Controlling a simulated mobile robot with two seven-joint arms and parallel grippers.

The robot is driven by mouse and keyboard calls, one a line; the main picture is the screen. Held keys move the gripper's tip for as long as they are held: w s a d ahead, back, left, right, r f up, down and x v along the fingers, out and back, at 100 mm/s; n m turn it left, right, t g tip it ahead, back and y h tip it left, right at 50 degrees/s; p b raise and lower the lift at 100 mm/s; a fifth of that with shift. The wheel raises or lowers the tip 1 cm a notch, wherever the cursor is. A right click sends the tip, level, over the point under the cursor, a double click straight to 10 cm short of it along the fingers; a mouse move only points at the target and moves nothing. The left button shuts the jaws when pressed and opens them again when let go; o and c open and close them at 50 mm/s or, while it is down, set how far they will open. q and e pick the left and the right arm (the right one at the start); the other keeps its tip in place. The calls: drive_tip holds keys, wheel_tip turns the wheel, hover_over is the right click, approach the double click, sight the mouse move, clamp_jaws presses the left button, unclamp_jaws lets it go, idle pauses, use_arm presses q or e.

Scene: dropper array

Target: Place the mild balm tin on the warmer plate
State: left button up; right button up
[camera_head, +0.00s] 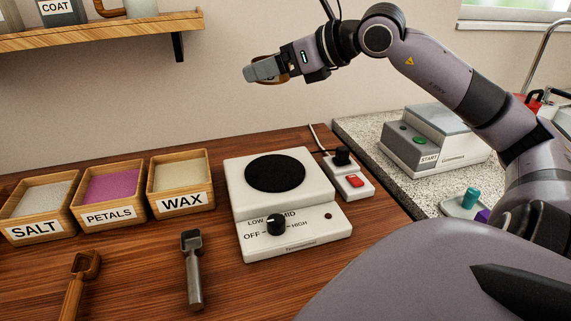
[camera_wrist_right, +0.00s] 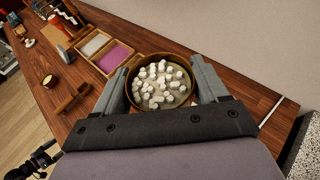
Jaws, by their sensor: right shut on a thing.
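My right gripper (camera_head: 258,72) is raised in the air above and slightly left of the warmer. In the right wrist view its fingers (camera_wrist_right: 163,86) are shut on a round brass-brown tin (camera_wrist_right: 160,55) with white pellets inside. Only a brown sliver of this tin (camera_head: 272,81) shows in the head view; no label is readable. The warmer plate (camera_head: 275,172) is a bare black disc on a white unit (camera_head: 240,205) with a black knob (camera_head: 277,224) and OFF, LOW, MID and HIGH marks. My left gripper is not seen.
Wooden boxes marked SALT (camera_head: 35,231), PETALS (camera_head: 108,216) and WAX (camera_head: 183,200) stand left of the warmer. A wooden scoop (camera_head: 80,285) and a grey scoop (camera_head: 194,270) lie in front. A switch box (camera_head: 350,181) is beside the warmer; a shelf (camera_head: 110,38) is upper left.

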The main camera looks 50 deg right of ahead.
sight(275, 171)
drive_tip(key=shift+d, duration=0.15)
wheel_tip(275, 171, down, 20)
drive_tip(key=shift+r, duration=0.1)
idle(0.3)
drive_tip(key=shift+f, duration=0.2)
drive_tip(key=o, duration=1.1)
